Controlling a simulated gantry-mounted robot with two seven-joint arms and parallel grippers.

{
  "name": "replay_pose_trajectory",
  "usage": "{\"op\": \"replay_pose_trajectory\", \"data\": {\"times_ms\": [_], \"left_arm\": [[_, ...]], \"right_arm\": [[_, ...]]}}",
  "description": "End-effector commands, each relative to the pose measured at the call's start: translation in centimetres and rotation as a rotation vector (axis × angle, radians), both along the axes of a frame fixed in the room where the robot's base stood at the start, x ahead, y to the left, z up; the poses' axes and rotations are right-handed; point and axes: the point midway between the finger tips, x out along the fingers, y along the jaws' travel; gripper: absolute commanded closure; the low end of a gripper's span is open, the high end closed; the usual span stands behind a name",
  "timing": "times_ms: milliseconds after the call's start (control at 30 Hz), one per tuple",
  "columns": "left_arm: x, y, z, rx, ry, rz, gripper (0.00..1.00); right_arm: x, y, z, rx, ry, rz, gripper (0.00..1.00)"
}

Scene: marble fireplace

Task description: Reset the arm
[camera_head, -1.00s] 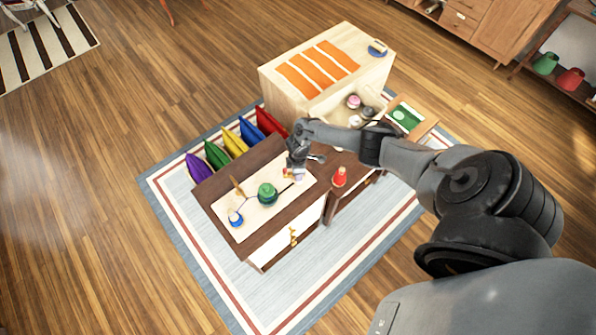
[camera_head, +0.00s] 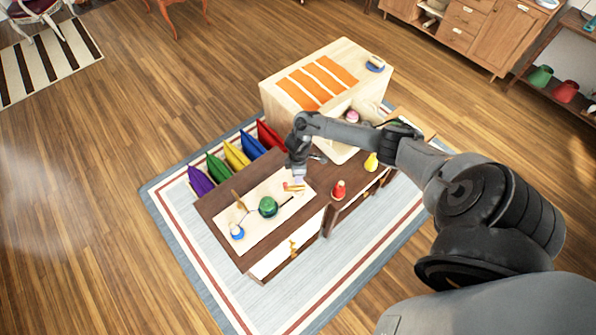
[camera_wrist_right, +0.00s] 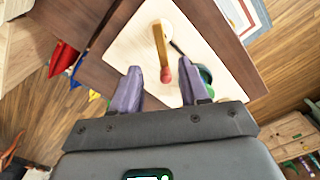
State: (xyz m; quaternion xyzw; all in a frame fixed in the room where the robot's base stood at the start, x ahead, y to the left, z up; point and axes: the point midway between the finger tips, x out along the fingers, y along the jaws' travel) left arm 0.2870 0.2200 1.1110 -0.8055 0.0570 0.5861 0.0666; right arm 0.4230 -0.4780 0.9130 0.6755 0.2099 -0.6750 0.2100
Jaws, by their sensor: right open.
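My right arm reaches in from the right in the head view. Its gripper (camera_head: 298,179) points down just above the far right end of a pale board (camera_head: 223,216) on a dark wooden table. In the right wrist view the gripper (camera_wrist_right: 160,85) is open, with its two purple-grey fingers apart and nothing held. A wooden stick with a red tip (camera_wrist_right: 161,48) lies on the board ahead of and between the fingers, apart from them as far as I can tell. My left gripper is not in view.
A green pot-like object (camera_head: 268,206) and a blue item (camera_head: 236,231) sit on the board. A red bottle-shaped object (camera_head: 339,190) and a yellow one (camera_head: 371,162) stand to the right. A pale cabinet with orange strips (camera_head: 330,76) stands behind. Coloured cushions (camera_head: 238,156) line the table's far side.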

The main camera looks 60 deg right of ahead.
Motion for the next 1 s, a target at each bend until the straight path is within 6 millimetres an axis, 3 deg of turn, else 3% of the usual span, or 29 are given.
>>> {"op": "replay_pose_trajectory", "data": {"times_ms": [567,733,867,967,1000], "left_arm": [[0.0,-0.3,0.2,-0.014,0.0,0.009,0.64],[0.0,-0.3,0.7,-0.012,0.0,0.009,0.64],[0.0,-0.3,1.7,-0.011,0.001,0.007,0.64],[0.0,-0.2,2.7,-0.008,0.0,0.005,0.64],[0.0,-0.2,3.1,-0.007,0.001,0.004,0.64]], "right_arm": [[-0.2,0.0,0.4,0.0,0.004,0.001,0.55],[-3.0,0.7,-1.0,0.009,0.051,0.005,0.55],[-7.8,3.7,-3.5,0.055,0.128,0.012,0.55],[-11.8,8.9,-5.0,0.13,0.169,0.038,0.55],[-13.1,11.7,-5.3,0.168,0.167,0.046,0.55]]}}
